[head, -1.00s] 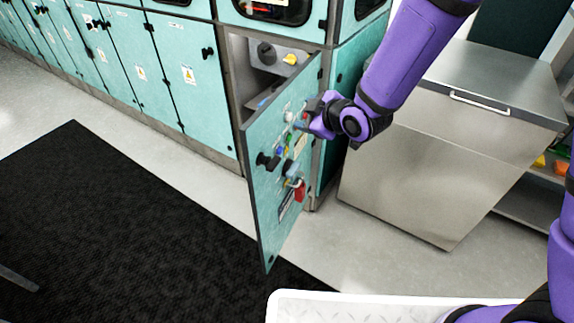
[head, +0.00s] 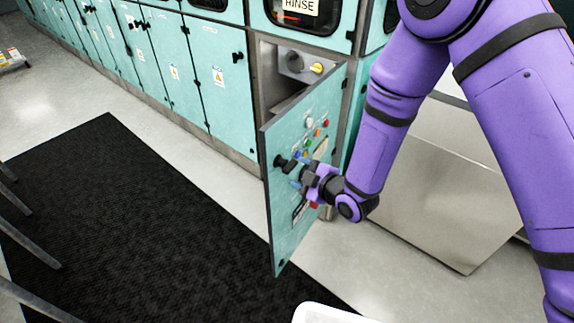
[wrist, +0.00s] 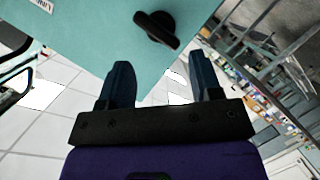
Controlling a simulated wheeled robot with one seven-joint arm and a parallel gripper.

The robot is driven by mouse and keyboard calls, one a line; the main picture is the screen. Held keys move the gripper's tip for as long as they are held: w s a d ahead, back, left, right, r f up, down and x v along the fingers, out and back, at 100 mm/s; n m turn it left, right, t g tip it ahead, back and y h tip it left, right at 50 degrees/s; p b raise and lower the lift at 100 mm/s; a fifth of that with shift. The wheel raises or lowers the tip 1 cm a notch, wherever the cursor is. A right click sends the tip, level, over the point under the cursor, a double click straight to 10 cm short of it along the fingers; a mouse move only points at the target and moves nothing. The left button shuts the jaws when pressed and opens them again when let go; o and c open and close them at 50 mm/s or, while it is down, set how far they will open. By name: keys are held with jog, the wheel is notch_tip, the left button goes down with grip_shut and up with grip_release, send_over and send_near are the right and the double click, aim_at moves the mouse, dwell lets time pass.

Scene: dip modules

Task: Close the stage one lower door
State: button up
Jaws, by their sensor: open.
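The teal lower door (head: 303,150) hangs open from the cabinet below the "RINSE" window in the head view. Its face carries coloured buttons and a black knob handle (head: 282,161). My gripper (head: 300,176) is in front of the door face, close to the handle. In the wrist view my gripper (wrist: 165,85) has its two fingers spread with nothing between them. The black handle (wrist: 157,30) on the teal door (wrist: 95,35) lies just beyond the fingertips. I cannot tell whether the gripper touches the door.
A row of shut teal cabinets (head: 180,70) runs to the left. A black mat (head: 130,210) covers the floor in front. A stainless steel cabinet (head: 430,190) stands to the right behind my arm. Chair legs (head: 30,235) show at the left edge.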

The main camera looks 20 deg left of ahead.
aim_at(285, 164)
jog(key=x, duration=0.7)
jog(key=shift+c, duration=0.2)
jog(key=shift+r, duration=0.1)
jog(key=c, duration=1)
